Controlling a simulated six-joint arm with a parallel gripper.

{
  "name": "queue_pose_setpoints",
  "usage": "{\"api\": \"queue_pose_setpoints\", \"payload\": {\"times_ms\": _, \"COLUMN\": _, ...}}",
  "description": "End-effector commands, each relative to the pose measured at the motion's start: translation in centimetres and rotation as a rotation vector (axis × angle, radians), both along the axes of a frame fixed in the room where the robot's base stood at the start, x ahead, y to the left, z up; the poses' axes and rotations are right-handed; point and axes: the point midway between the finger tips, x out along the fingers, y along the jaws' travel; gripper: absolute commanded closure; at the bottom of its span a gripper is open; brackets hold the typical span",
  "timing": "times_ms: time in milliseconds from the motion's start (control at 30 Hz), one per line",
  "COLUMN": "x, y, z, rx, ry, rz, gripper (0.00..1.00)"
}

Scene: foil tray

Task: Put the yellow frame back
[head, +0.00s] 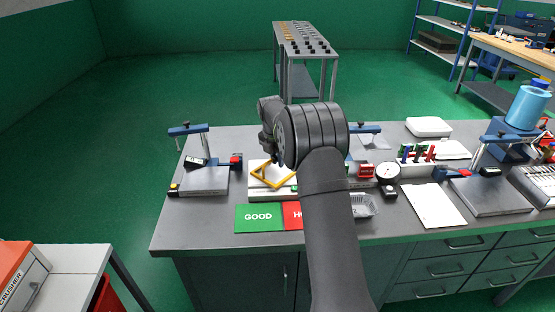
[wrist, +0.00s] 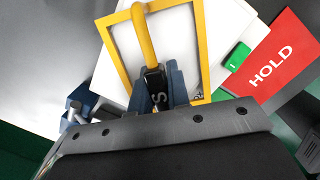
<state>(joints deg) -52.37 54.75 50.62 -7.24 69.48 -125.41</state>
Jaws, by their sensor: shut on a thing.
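The yellow frame (head: 265,181) is at the left-centre of the bench in the head view, partly behind my arm. In the wrist view, the yellow frame (wrist: 203,55) is a square outline with a thick curved handle (wrist: 143,30). My gripper (wrist: 158,85) is shut on the lower end of that handle, with blue-grey fingers on both sides. A white plate (wrist: 178,28) shows through the frame's opening. I cannot tell whether the frame touches the plate or hangs just above it.
A green GOOD area (head: 258,217) and a red HOLD area (wrist: 270,64) lie in front of the plate. A clamp stand (head: 204,180) is to the left.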

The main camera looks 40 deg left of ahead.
Motion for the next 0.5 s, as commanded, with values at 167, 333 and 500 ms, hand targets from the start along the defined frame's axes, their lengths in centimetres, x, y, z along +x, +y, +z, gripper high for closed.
{"api": "queue_pose_setpoints", "payload": {"times_ms": 167, "x": -0.01, "y": -0.02, "z": -0.26, "rx": -0.001, "ry": 0.001, "rz": 0.000, "gripper": 0.66}}
{"api": "queue_pose_setpoints", "payload": {"times_ms": 333, "x": -0.01, "y": -0.01, "z": -0.25, "rx": -0.001, "ry": 0.001, "rz": 0.000, "gripper": 0.62}}
{"api": "queue_pose_setpoints", "payload": {"times_ms": 500, "x": 0.00, "y": 0.00, "z": -0.05, "rx": 0.000, "ry": 0.000, "rz": 0.000, "gripper": 0.62}}
